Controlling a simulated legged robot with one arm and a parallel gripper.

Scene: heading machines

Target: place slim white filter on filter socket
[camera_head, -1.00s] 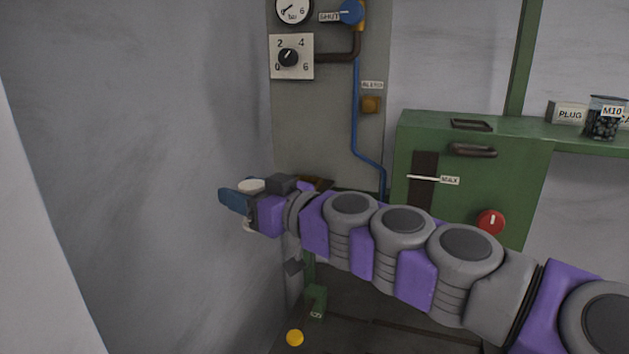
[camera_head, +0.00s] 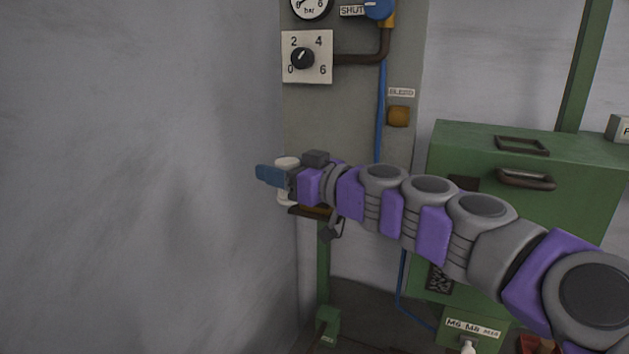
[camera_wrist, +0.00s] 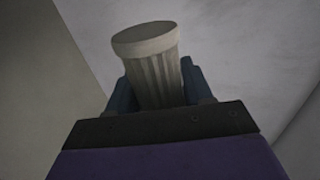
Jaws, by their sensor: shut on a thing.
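My gripper (camera_head: 278,177) is shut on the slim white filter (camera_head: 287,164) in front of the grey panel. The filter is a pleated cylinder with a smooth round cap. In the wrist view the filter (camera_wrist: 157,75) stands between my two blue fingers (camera_wrist: 158,85), leaning slightly left. In the head view my gripper hides its middle; its top and bottom show. A small brown shelf-like part (camera_head: 312,211) shows just below and to the right of the filter. It is partly hidden by my arm, and I cannot tell whether it is the filter socket or whether the filter touches it.
The grey panel carries a gauge (camera_head: 310,6), a dial plate (camera_head: 307,57), a blue valve knob (camera_head: 380,8) and a brown bleed fitting (camera_head: 399,116). A green cabinet (camera_head: 590,205) stands at the right, behind my arm. A plain grey wall (camera_head: 130,170) bounds the left side.

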